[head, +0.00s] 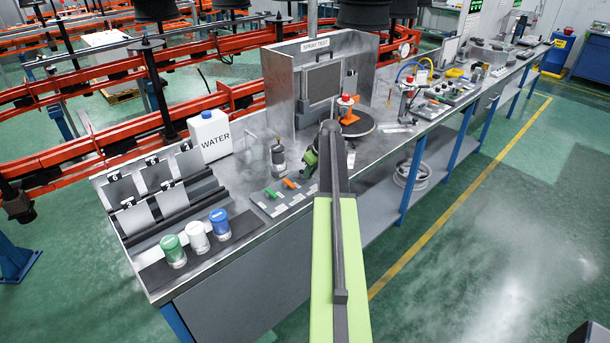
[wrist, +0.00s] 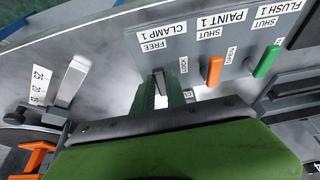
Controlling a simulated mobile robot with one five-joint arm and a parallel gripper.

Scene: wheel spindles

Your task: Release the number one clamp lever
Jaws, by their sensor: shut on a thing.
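In the head view, my gripper (head: 311,160) is partly hidden by my arm, near the lever panel (head: 268,208) on the bench. The clamp lever cannot be made out there.
Beside the clamp lever are the orange PAINT 1 lever (wrist: 213,70) and the green FLUSH 1 lever (wrist: 266,61). A dark turntable (head: 357,123) and the SPRAY TEST booth (head: 281,95) stand behind. A water container (head: 209,135) and three lidded jars (head: 197,236) are left.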

